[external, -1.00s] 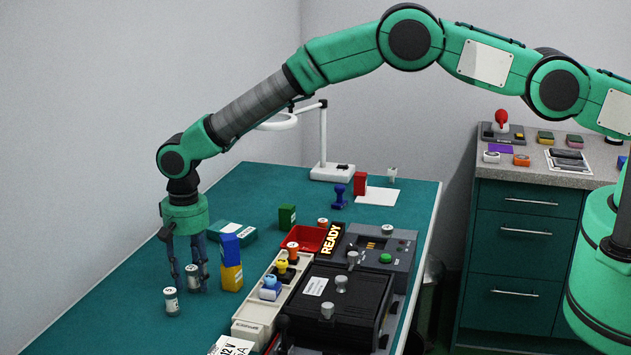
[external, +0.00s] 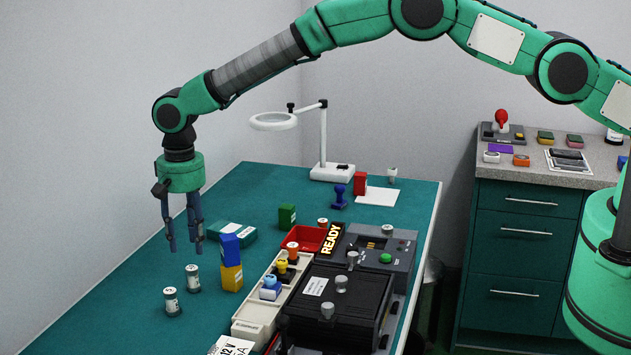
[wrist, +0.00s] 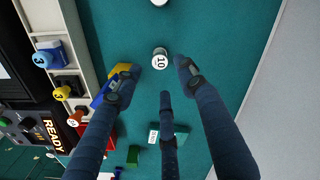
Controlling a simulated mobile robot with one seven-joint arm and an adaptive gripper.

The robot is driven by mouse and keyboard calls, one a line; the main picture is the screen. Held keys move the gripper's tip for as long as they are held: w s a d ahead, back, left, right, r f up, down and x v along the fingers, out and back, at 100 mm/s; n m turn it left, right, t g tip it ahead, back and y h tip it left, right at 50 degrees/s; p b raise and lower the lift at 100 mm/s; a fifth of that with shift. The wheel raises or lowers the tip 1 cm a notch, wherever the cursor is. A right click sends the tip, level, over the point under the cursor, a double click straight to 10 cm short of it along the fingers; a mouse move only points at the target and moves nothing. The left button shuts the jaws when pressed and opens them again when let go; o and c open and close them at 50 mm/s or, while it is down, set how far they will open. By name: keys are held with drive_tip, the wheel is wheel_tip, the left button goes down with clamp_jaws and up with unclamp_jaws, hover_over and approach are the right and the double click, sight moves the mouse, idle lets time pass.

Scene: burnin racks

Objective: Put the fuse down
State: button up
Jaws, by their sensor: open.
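The fuse (external: 193,279), a small white-and-grey cylinder, stands upright on the green table. In the wrist view its top reads 10 (wrist: 160,60). A second similar fuse (external: 172,302) stands just in front of it, and is cut off at the top edge of the wrist view (wrist: 159,2). My gripper (external: 182,250) is open and empty above the table, higher than the fuse and apart from it. In the wrist view its fingers are spread with the fuse beyond them.
A blue block on a yellow block (external: 231,277) stands right of the fuse. A green-and-white box (external: 233,233) lies behind. A pale tray (external: 251,309), red bin (external: 298,241) and black machine (external: 330,305) are farther right. The table's left side is clear.

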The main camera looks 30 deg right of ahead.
drive_tip(key=shift+r, duration=1.35)
drive_tip(key=shift+r, duration=0.1)
